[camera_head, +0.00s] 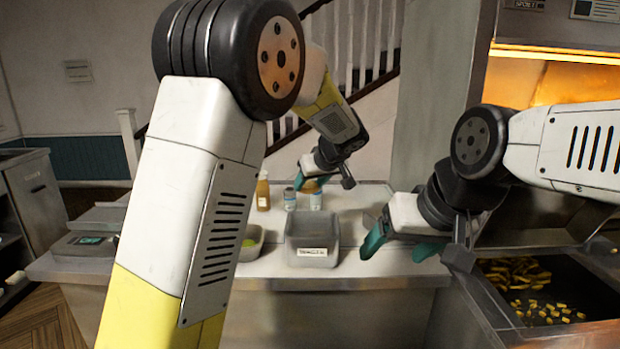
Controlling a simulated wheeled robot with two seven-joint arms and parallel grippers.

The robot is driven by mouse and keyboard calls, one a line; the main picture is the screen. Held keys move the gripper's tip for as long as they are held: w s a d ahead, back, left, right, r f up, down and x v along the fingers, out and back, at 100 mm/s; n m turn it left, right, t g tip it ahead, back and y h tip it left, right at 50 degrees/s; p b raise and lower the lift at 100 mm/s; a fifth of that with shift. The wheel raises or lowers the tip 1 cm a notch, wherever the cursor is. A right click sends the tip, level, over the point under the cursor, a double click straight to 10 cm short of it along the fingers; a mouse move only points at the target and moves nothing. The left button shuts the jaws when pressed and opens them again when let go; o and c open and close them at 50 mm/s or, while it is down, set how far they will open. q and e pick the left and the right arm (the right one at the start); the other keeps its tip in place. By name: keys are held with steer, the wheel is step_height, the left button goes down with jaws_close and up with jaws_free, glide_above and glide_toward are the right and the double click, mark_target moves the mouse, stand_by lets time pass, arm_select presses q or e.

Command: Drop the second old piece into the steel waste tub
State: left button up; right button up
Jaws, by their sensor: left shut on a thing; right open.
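The grey steel tub (301,227) with a white label on its front stands on the pale counter, in the middle of the head view. My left gripper (324,182) is above and a little behind it in the picture, its fingers pointing down. It is shut on a small orange-brown piece (312,185), mostly hidden by the fingers. The tub's inside looks grey, and its contents cannot be made out. My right gripper (418,250) is open and empty, to the right of the tub and over the counter's right part.
Small bottles (263,192) and jars (290,200) stand behind the tub. A smaller container (249,243) with something green is left of it. A scale (84,242) sits at the counter's left. A fryer bin of yellow pieces (530,290) is at right.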

arm_select(q)
steer(key=shift+f, duration=2.55)
steer(key=o, duration=1.1)
steer(key=shift+c, duration=0.2)
steer(key=v, duration=0.8)
steer(key=shift+f, duration=0.1)
